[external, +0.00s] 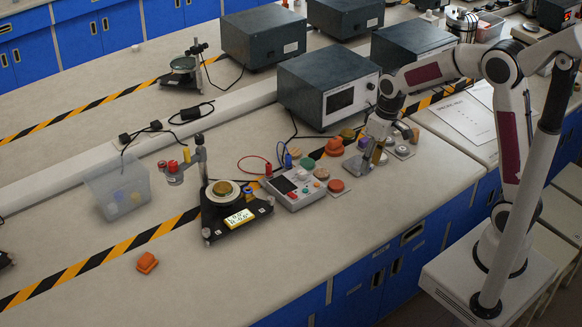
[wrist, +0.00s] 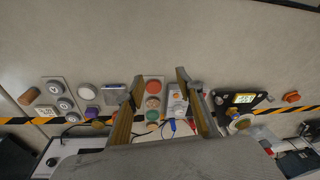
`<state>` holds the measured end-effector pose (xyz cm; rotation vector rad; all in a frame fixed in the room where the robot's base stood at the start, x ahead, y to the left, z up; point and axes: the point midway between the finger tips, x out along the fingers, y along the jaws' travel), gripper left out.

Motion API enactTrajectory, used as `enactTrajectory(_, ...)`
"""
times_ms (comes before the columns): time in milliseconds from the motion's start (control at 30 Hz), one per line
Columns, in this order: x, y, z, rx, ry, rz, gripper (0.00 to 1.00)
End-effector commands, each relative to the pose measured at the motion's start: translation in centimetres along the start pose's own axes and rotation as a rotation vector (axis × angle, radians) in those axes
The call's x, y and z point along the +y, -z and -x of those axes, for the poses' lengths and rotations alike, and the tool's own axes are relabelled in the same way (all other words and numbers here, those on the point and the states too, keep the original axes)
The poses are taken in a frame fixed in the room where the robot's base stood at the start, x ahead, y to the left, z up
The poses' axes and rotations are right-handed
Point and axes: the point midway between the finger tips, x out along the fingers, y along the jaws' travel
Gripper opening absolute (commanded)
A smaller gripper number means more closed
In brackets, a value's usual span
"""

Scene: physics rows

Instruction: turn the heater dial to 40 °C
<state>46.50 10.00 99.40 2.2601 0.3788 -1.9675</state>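No dial with a readable 40 °C mark shows, so I cannot tell for sure which control is the heater dial. What looks like the same panel shows in the external view (external: 403,150), just right of my gripper (external: 371,157). In the wrist view my gripper (wrist: 160,81) is open, its two fingers wide apart with nothing held. The knob panel lies outside the fingers, to their left.
A plate with red and green discs (wrist: 153,87) appears between the fingers, beside a meter box (external: 298,187) with leads. A black tripod device with a lit display (external: 240,217) stands farther left. Dark instrument boxes (external: 325,85) stand behind. The front-left bench is mostly clear.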

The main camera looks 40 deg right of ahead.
Motion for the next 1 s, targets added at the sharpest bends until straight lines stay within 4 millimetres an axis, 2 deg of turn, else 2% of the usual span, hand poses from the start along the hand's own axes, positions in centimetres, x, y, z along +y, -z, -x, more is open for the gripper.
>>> enactTrajectory(400, -1.2, 7.2, -6.2, 0.025, 0.032, 0.104, 0.36)
enactTrajectory(600, -1.7, 10.7, -8.3, 0.065, 0.04, 0.158, 0.36)
enactTrajectory(767, -1.8, 14.1, -8.7, 0.128, 0.038, 0.21, 0.36)
enactTrajectory(900, -1.9, 17.1, -7.2, 0.207, 0.028, 0.264, 0.36)
enactTrajectory(1000, -1.9, 17.7, -7.0, 0.225, 0.022, 0.296, 0.36)
